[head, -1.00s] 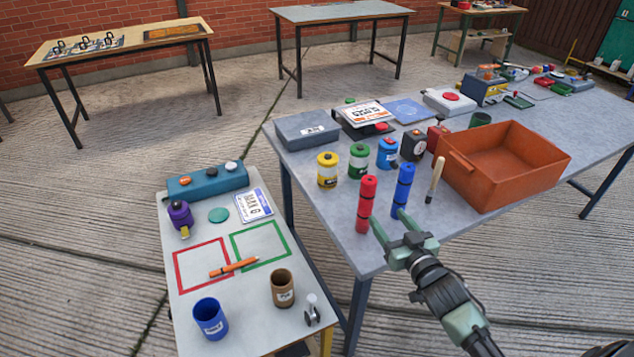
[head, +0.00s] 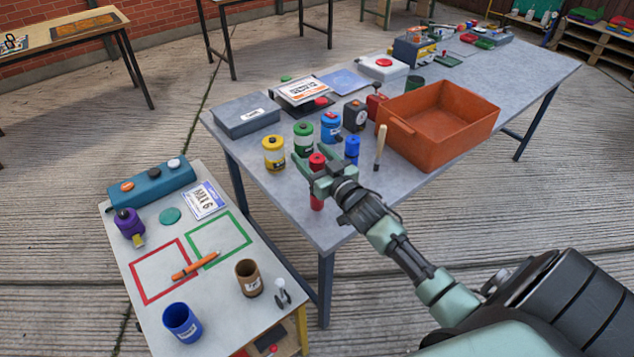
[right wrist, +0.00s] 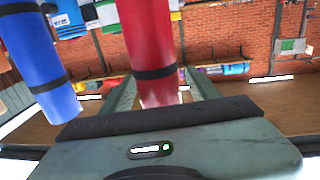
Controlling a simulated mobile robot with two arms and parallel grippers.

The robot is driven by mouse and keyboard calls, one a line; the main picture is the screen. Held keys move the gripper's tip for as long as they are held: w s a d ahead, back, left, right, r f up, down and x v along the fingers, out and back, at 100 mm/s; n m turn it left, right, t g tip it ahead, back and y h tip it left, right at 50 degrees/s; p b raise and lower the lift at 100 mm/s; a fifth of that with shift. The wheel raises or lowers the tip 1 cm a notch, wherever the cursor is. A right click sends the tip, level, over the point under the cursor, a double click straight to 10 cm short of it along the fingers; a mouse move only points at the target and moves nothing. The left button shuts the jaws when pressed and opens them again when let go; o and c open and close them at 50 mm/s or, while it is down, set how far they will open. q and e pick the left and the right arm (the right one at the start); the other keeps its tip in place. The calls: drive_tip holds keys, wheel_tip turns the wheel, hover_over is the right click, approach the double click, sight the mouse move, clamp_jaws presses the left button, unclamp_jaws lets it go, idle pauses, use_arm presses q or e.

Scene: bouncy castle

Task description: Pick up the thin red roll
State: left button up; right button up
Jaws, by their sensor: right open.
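The thin red roll (head: 317,202) stands upright near the front edge of the grey table, partly hidden by my right gripper in the head view. My right gripper (head: 318,176) is open with its fingers around the roll. In the right wrist view the red roll (right wrist: 152,45), with dark bands, rises between the two fingers (right wrist: 160,92). A blue roll (head: 352,150) stands close by to the right; in the right wrist view it shows at the left (right wrist: 38,60). My left gripper is not in view.
Yellow (head: 274,154), green (head: 303,137) and light-blue (head: 331,127) canisters stand behind the red roll. A wooden-handled stick (head: 380,147) and an orange bin (head: 438,120) are to the right. A lower white table (head: 150,255) with cups and a pen is at the left.

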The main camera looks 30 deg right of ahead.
clamp_jaws()
drive_tip(key=shift+r, duration=0.1)
